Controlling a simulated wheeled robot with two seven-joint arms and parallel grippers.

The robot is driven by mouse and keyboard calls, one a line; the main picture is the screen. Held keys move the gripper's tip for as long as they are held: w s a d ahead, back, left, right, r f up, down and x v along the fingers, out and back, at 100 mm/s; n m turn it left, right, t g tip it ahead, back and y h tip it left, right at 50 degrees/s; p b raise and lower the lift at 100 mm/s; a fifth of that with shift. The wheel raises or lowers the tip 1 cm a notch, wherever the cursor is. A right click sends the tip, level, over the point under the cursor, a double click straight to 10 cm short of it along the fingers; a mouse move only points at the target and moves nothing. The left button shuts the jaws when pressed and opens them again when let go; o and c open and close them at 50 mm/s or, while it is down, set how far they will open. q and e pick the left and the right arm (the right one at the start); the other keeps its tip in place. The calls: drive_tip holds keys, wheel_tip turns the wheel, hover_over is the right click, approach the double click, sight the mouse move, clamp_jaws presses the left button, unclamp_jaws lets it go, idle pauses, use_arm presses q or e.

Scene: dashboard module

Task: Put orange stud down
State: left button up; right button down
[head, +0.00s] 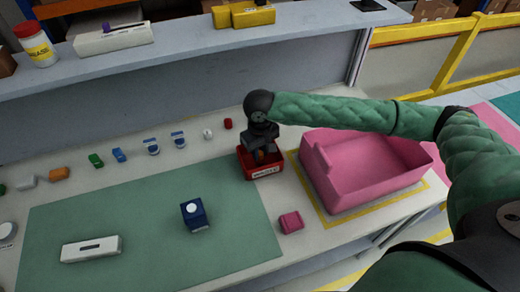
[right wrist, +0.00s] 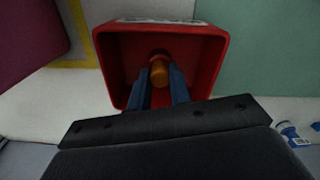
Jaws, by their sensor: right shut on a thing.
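The orange stud (right wrist: 159,72) shows in the right wrist view, between my right gripper's two fingers. My right gripper (right wrist: 162,85) is shut on it, with the fingers reaching down into a small red bin (right wrist: 112,65). In the head view my right gripper (head: 262,152) points down over the red bin (head: 247,165), and the stud is hard to make out there. I cannot tell whether the stud touches the bin's floor. My left gripper is not in view.
A large pink bin (head: 372,190) stands right of the red bin, inside a yellow outline. A pink block (head: 291,222) lies in front. A blue box (head: 195,214) and a white box (head: 91,249) sit on the green mat (head: 140,220). Several small parts line the back.

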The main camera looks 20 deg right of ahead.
sight(260, 154)
drive_tip(key=shift+f, duration=0.1)
drive_tip(key=c, duration=1.5)
unclamp_jaws()
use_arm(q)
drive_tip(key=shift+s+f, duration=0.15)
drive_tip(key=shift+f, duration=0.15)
use_arm(e)
drive_tip(key=shift+o, duration=1.1)
drive_tip(key=shift+r, duration=0.25)
use_arm(q)
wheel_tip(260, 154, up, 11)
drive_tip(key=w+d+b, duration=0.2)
drive_tip(key=b, duration=0.1)
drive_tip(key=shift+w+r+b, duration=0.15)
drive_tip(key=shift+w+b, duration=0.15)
drive_tip(key=shift+b, duration=0.05)
use_arm(e)
wheel_tip(260, 154, up, 12)
drive_tip(key=shift+r, duration=0.2)
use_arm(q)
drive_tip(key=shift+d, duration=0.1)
